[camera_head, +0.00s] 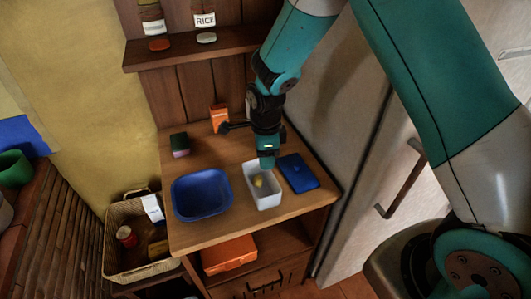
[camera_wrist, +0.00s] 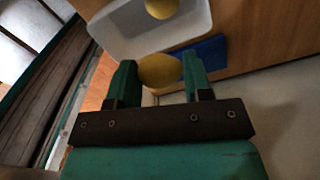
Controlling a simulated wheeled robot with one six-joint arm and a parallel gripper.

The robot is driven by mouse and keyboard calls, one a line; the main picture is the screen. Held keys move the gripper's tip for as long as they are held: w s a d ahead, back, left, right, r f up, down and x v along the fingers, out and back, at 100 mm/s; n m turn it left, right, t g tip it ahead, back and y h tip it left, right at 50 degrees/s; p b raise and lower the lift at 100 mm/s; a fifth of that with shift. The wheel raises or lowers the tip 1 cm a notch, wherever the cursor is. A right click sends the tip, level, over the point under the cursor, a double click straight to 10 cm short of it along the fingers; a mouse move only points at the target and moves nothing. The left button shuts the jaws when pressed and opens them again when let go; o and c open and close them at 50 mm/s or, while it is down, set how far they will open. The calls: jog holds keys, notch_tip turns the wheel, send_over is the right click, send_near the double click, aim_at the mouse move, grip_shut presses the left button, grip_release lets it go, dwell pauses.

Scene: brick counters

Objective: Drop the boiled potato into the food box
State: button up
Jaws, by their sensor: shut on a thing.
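The food box, a white open container (camera_head: 268,203), stands on the wooden counter; it also shows at the top of the wrist view (camera_wrist: 120,32). One yellow boiled potato (camera_head: 258,181) lies inside it. My gripper (camera_head: 266,161) is above the box's far end, pointing down. In the wrist view my gripper's green fingers (camera_wrist: 160,72) are shut on another yellow boiled potato (camera_wrist: 160,69). In the head view this held potato is hidden behind the gripper. The box is beyond the fingers in the wrist view.
A blue lid (camera_head: 298,173) lies right of the box. A blue basin (camera_head: 201,194) stands to the left. A sponge (camera_head: 180,145) and an orange carton (camera_head: 219,118) are farther back. The fridge (camera_head: 345,130) borders the counter's right side.

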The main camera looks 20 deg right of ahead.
jog(key=o, duration=1)
jog(key=shift+c, duration=0.2)
notch_tip(320, 180, up, 18)
jog(key=b, duration=0.2)
jog(key=shift+f+b, duration=0.25)
jog(key=shift+b, duration=0.1)
jog(key=s+a+r+n+y, duration=0.1)
jog(key=s+a+n+y, duration=0.1)
jog(key=s+n, duration=1)
jog(key=s+a+r+n+y, duration=0.2)
jog(key=s+n, duration=1)
jog(key=n, duration=0.4)
jog(key=shift+s+a, duration=0.3)
jog(key=shift+s, duration=0.1)
